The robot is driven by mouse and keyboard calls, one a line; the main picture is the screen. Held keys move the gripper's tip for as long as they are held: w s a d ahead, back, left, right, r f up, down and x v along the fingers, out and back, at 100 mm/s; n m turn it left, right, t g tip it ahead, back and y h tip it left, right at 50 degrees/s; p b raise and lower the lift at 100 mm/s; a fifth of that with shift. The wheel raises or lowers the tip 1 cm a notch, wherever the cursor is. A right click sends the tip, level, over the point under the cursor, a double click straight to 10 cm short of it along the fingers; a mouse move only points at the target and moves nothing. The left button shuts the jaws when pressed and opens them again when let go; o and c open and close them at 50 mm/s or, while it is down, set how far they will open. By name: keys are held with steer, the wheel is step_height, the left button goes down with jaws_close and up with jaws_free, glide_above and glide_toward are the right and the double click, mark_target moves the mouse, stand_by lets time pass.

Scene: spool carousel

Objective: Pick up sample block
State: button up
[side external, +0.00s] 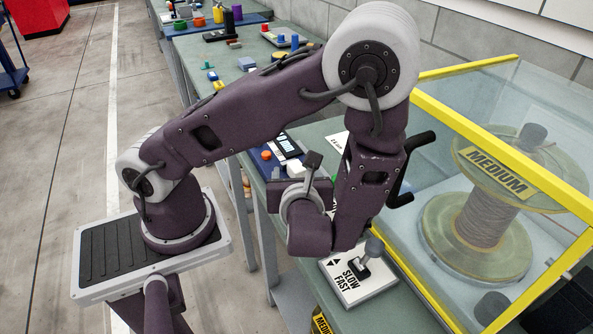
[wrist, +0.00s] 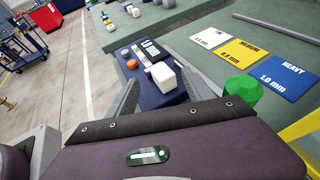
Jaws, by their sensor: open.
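A white block (wrist: 162,77), which looks like the sample block, sits on a dark blue tray (wrist: 170,100) in the wrist view. My gripper (wrist: 160,76) is open, and its two grey fingers point towards the block, one to each side of it in the picture. I cannot tell how far above or short of the block the fingertips are. The tray (side external: 263,178) also shows in the side view, partly behind my arm. In that view my wrist hides much of the gripper.
An orange knob (wrist: 125,52) and a display unit (wrist: 150,48) share the tray. A green cylinder (wrist: 242,90) stands to the right, before white, yellow (wrist: 243,52) and blue (wrist: 290,78) cards. A SLOW/FAST lever box (side external: 352,285) and glazed spool enclosure (side external: 500,190) stand nearby.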

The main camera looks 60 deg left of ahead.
mark_target(296, 166)
steer(key=x, duration=0.3)
steer(key=shift+w+a, duration=0.15)
steer(key=shift+a, duration=0.05)
jaws_close()
steer(key=shift+r, duration=0.1)
